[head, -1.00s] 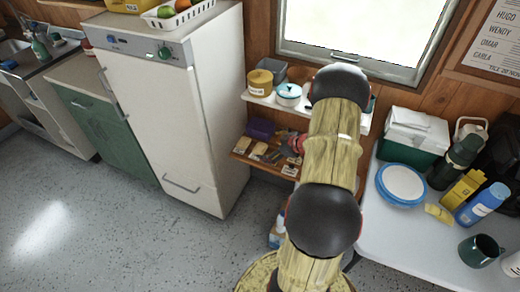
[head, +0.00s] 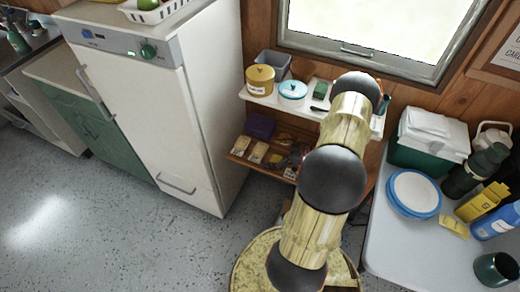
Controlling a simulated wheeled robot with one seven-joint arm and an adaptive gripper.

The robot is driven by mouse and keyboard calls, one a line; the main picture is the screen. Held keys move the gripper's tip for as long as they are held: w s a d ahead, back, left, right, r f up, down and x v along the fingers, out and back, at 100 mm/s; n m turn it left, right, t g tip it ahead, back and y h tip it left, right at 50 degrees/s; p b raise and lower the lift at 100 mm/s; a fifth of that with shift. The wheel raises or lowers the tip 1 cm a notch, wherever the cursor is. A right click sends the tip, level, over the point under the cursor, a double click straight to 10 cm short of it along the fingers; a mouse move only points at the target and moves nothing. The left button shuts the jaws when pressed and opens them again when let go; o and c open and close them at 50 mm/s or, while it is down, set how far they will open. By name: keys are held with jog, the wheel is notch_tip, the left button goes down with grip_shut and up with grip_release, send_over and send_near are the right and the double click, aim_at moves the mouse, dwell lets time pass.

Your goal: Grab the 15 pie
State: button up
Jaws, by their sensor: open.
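Several small tan packs lie in a row on the lower wall shelf (head: 262,167), left of my arm. They may be the pies: one pack (head: 240,146) is at the left end and another pack (head: 258,152) is beside it. Pale labels show on or near them, but they are too small to read, so I cannot tell which is 15. Darker items to their right, close to my arm, are hard to make out. My arm covers the right part of this shelf. I cannot make out my gripper; the arm hides that area.
The upper shelf (head: 262,97) holds a yellow pot (head: 259,80), a blue-lidded pot (head: 293,89) and a grey bin (head: 274,64). A white fridge (head: 150,110) stands left. A table (head: 395,245) with a cooler (head: 425,140) and blue-rimmed plates (head: 414,194) stands right. The floor in front is clear.

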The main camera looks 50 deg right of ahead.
aim_at(263, 152)
jog(key=b+x, duration=0.1)
jog(key=x, duration=0.1)
jog(key=b+x, duration=0.1)
jog(key=x, duration=0.1)
jog(key=b+x, duration=0.1)
jog(key=shift+w+d+f, duration=0.2)
jog(key=shift+w+f, duration=0.1)
jog(key=shift+w, duration=0.1)
jog(key=shift+r, duration=0.1)
jog(key=shift+c, duration=1.2)
jog(key=c, duration=0.8)
jog(key=shift+c, duration=0.2)
